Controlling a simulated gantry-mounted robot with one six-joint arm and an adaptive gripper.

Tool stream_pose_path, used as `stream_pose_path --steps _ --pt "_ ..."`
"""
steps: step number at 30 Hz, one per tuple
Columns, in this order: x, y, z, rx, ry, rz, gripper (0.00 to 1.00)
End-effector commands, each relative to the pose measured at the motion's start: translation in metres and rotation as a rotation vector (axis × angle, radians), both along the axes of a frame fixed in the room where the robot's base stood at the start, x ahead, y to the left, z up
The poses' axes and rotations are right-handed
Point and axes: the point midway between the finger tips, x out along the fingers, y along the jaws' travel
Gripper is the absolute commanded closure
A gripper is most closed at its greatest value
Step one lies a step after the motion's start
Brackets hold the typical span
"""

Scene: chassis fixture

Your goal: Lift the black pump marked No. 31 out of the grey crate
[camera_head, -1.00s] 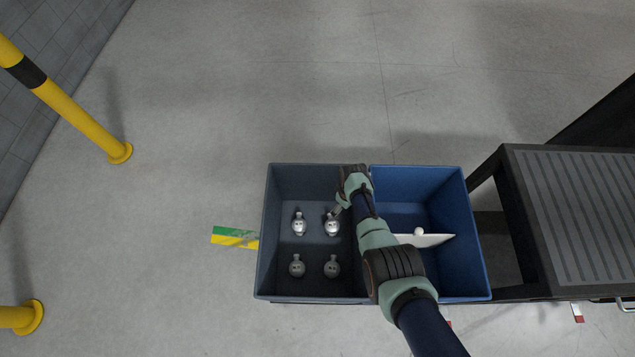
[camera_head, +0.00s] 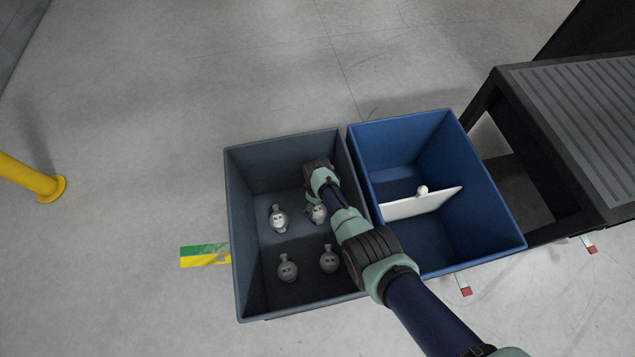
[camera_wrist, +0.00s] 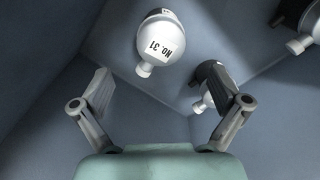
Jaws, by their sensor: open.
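The pump marked No. 31 (camera_wrist: 160,42) shows in the wrist view as a pale body with a white label, its narrow end toward my gripper; it does not look black there. Several pumps stand in the grey crate (camera_head: 240,235). In the head view I cannot read their marks, so I cannot tell which is No. 31. My gripper (camera_wrist: 158,84) is open with nothing between its fingers. The No. 31 pump lies ahead of the fingertips, apart from them. In the head view my gripper is inside the grey crate, close to the upper right pump (camera_head: 318,214), partly covering it.
In the wrist view, a second pump (camera_wrist: 205,101) is partly behind the right finger, and another is at the upper right. A blue crate (camera_head: 496,190) with a white divider (camera_head: 425,203) adjoins on the right. A dark ribbed table (camera_head: 585,120) stands farther right.

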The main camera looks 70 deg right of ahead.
Motion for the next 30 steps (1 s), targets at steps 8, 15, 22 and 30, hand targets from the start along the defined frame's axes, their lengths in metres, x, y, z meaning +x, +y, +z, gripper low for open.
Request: stream_pose_path --steps 8,15,22,30 --pt "0.0 0.0 -0.025 0.0 0.0 0.0 0.01" --pt "0.001 0.001 -0.061 0.001 0.002 0.0 0.01" --pt "0.001 0.001 -0.077 0.0 0.0 0.0 0.01" --pt "0.001 0.001 -0.075 0.0 0.001 0.0 0.25"
